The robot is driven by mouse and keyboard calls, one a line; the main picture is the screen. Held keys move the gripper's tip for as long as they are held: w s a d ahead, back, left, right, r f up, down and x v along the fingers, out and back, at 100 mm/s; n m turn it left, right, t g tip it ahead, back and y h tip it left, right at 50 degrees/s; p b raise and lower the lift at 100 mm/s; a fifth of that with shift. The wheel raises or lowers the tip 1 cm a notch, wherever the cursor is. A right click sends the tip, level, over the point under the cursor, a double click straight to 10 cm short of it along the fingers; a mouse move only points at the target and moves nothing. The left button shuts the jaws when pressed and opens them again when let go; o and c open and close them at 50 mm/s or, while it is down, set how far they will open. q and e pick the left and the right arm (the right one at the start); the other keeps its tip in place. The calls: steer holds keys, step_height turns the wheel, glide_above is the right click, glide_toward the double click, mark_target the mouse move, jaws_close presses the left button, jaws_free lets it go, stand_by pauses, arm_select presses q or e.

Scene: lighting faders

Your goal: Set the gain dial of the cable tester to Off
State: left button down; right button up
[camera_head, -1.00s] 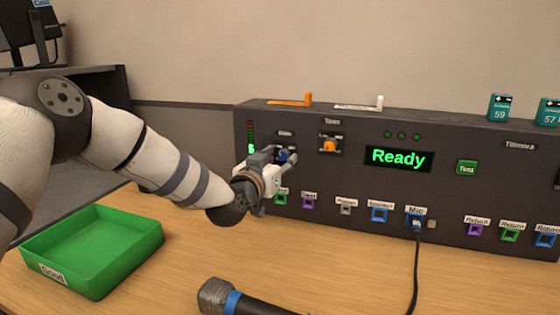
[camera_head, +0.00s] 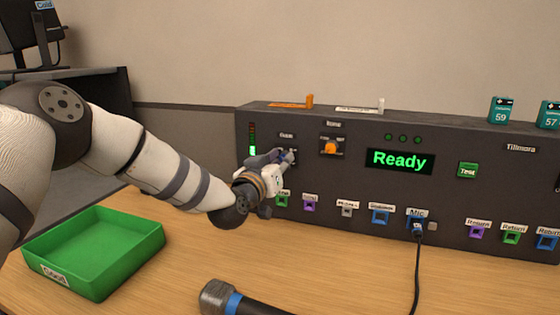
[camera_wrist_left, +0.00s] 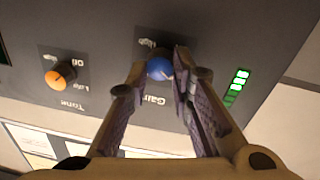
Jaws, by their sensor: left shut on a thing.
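The cable tester (camera_head: 330,180) is a dark grey panel standing on the wooden table, with its screen (camera_head: 399,160) reading "Ready" in green. My left gripper (camera_head: 284,158) is at the upper left of the panel, shut on the blue gain dial. In the left wrist view the blue gain dial (camera_wrist_left: 160,68) sits between the fingertips, with the label "Gain" beside it. In the head view the fingers hide the dial. An orange tone dial (camera_head: 330,148) is to its right. Level lights (camera_head: 252,150) left of the gain dial show green at the bottom. My right gripper is not in view.
Labelled sockets line the panel's lower edge, and a cable runs from the Mic socket (camera_head: 417,229). A green tray (camera_head: 140,262) is at the left. A microphone (camera_head: 217,298) lies in front. Battery packs (camera_head: 502,111) stand on top of the tester.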

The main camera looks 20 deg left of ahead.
arm_select(q)
steer(key=shift+f+n+t+y+b, duration=0.15)
steer(key=shift+n+y+b, duration=0.25)
steer(key=shift+n, duration=3.7)
steer(key=shift+f+n+t+y+b, duration=0.15)
steer(key=shift+n+y+b, duration=0.2)
steer(key=shift+n, duration=3.75)
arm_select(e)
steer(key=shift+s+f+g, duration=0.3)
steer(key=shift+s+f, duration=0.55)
arm_select(q)
steer(key=c, duration=1.4)
jaws_free()
steer(key=shift+d+r, duration=0.1)
steer(key=s, duration=0.8)
steer(key=s+f, duration=0.1)
steer(key=s, duration=0.3)
steer(key=shift+a, duration=0.25)
